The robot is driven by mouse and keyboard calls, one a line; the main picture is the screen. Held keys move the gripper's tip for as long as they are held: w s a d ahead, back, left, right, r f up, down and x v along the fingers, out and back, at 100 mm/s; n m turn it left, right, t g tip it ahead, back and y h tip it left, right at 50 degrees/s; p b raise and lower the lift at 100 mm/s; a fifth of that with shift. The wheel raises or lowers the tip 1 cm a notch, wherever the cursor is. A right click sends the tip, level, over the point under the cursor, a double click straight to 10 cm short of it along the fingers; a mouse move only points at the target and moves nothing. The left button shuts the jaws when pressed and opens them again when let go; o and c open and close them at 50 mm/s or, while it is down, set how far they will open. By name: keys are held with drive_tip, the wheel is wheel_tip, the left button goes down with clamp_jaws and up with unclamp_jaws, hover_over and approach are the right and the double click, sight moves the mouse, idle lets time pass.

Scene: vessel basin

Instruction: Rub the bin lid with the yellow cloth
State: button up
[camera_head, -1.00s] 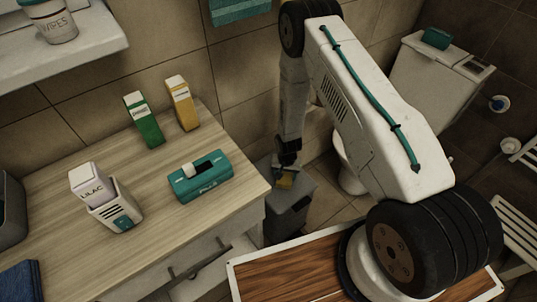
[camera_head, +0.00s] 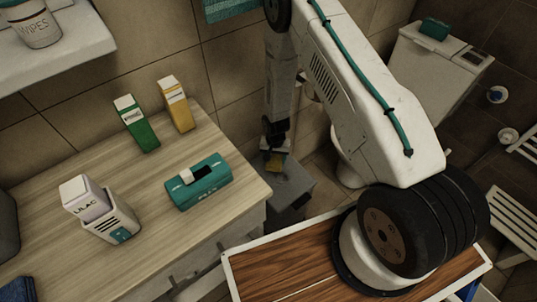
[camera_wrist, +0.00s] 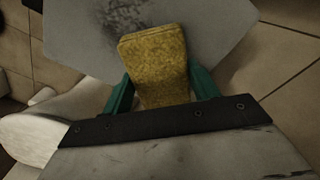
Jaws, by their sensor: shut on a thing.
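The yellow cloth (camera_wrist: 155,65) is a folded, speckled pad between the green fingers of my gripper (camera_wrist: 160,88) in the wrist view. My gripper is shut on it. In the head view the cloth (camera_head: 274,161) shows small below my gripper (camera_head: 274,145), over the grey bin. The bin lid (camera_head: 289,180) is a grey flat top beside the counter. In the wrist view the lid (camera_wrist: 215,35) lies beyond and under the cloth, with a dark smudge (camera_wrist: 122,20) on it near the cloth's tip. I cannot tell whether the cloth touches the lid.
The wooden counter (camera_head: 165,225) stands left of the bin, holding a teal dispenser (camera_head: 200,181), a green carton (camera_head: 136,124), a yellow carton (camera_head: 177,104) and a LILAC box (camera_head: 86,198). A toilet (camera_head: 430,75) stands to the right. Some tiled floor is free between bin and toilet.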

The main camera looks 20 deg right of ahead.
drive_tip(key=shift+r, duration=2.15)
